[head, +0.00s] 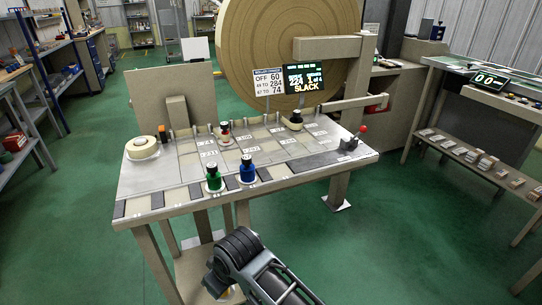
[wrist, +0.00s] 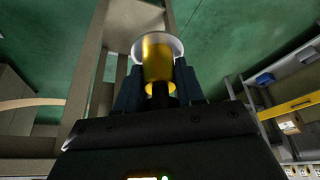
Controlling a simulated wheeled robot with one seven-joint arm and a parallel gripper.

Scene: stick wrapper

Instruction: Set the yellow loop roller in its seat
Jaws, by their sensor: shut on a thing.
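The yellow loop roller (wrist: 158,62) stands between the two dark fingers of my gripper (wrist: 158,90) in the wrist view. My gripper is shut on it, and a pale round disc shows at its far end. In the head view my gripper (head: 222,286) is low at the bottom, in front of the table and below its top; only a sliver of yellow shows there. On the work table (head: 160,200) stand a green roller (head: 213,180), a blue roller (head: 247,171), a red-topped roller (head: 225,132) and a dark roller (head: 296,118). I cannot tell which spot is the yellow roller's seat.
A tape roll (head: 142,147) lies at the table's left end. A red-knobbed lever (head: 355,138) is at the right end. Short metal posts line the back. A display (head: 306,79) reads SLACK. A large tan disc (head: 285,50) stands behind. Table legs are near my gripper.

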